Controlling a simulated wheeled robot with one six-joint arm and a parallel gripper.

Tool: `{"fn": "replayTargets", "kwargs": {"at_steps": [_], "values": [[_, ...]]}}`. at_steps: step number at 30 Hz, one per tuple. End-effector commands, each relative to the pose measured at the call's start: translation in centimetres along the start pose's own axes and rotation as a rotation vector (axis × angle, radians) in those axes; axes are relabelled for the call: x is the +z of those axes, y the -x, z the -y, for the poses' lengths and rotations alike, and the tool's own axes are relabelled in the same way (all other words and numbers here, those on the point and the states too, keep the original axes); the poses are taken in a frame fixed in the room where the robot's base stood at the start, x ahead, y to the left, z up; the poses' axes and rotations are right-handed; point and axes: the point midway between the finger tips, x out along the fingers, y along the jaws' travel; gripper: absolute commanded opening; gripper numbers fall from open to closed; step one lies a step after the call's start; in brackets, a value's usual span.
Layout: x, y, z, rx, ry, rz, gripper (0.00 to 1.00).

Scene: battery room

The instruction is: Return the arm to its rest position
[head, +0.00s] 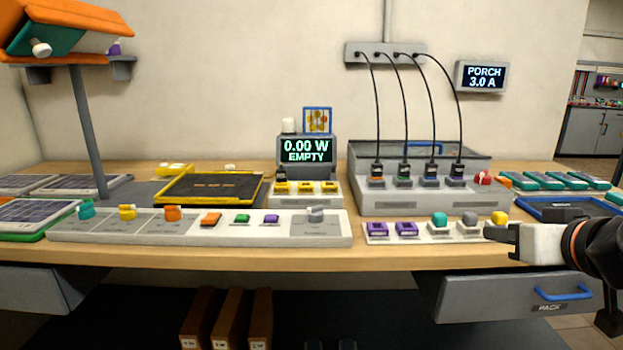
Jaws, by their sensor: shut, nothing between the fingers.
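My gripper (500,236) reaches in from the right edge in the head view, in front of the bench's front edge. Its fingers point left and are shut with nothing between them. The dark wrist with an orange ring is behind it, cut off by the picture's edge. A grey strip (375,238) with purple blocks and teal, grey and yellow knobs (500,217) lies just behind the fingertips. I cannot tell the exact gap between the fingers and the strip.
The wooden bench (300,258) carries a long control panel (80,228), a meter (307,150) reading 0.00 W EMPTY, and a charger box (400,200) with cables. A grey drawer (480,298) with a blue handle sits below my gripper. Brown binders (230,318) stand under the bench.

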Motion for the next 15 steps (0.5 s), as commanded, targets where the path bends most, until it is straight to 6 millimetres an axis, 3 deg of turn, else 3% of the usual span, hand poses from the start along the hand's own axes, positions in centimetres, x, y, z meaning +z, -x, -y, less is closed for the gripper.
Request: {"fn": "replayTargets", "kwargs": {"at_steps": [8,15], "values": [[5.2,-1.7,1.6,-0.053,-0.024,0.164,0.0],[12.8,-2.9,2.9,-0.069,-0.035,0.406,0.0]]}}
